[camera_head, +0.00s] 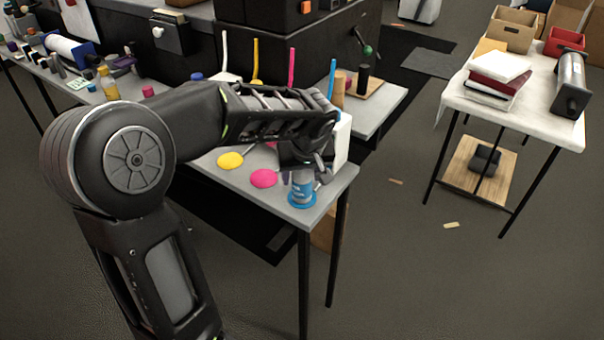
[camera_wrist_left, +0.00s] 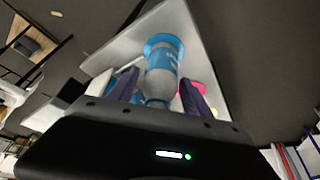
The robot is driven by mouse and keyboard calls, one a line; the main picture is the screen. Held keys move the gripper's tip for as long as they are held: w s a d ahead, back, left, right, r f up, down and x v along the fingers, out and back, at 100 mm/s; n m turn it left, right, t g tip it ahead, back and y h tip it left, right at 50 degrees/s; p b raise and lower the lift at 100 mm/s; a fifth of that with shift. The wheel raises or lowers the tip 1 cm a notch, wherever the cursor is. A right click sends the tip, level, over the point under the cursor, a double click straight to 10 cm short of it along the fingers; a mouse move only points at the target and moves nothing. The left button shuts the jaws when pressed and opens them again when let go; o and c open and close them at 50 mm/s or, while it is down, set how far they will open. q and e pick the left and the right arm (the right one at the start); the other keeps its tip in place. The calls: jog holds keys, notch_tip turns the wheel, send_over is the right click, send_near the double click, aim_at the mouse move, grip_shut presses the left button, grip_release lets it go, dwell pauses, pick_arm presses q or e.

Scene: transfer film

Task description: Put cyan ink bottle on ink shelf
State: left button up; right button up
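The cyan ink bottle (camera_head: 302,189) stands upright near the front corner of the grey table, over a cyan round patch or base. In the left wrist view the bottle (camera_wrist_left: 163,72) sits between the two dark fingers. My left gripper (camera_head: 306,168) points down over the bottle in the head view. In the left wrist view the gripper (camera_wrist_left: 158,92) is open, with a finger on each side of the bottle and slim gaps visible. The arm hides part of the table. I cannot tell which thing is the ink shelf. My right gripper is not in view.
Yellow (camera_head: 230,160) and magenta (camera_head: 264,178) round patches lie left of the bottle. A white block (camera_head: 342,143) stands just behind the gripper. Coloured upright sticks (camera_head: 291,68) stand further back. A side table (camera_head: 535,118) with books and boxes is at right, across open floor.

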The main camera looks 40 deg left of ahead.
pick_arm(q)
jog(key=shift+o, duration=0.4)
jog(key=shift+r, duration=0.25)
jog(key=v, duration=1.1)
jog(key=shift+r+b, duration=0.3)
jog(key=shift+r, duration=0.1)
jog(key=shift+d+f, duration=0.1)
jog(key=d+f+m+g+h, duration=0.1)
jog(key=d+f+m+h, duration=0.1)
jog(key=d+f, duration=0.5)
jog(key=d+f+m+h, duration=0.15)
jog(key=d+f, duration=0.25)
jog(key=f, duration=0.7)
jog(key=d+f+m+g+h, duration=0.1)
jog(key=d+f+m+h, duration=0.1)
jog(key=d+f, duration=0.5)
jog(key=s+d+f+m+h, duration=0.1)
jog(key=s+d+f, duration=0.3)
jog(key=s+f, duration=0.5)
jog(key=s+d+f+m+h, duration=0.1)
jog(key=s+d+f, duration=0.3)
jog(key=s+f, duration=0.5)
notch_tip(320, 180, down, 3)
jog(key=shift+d+g, duration=0.15)
jog(key=shift+g, duration=0.15)
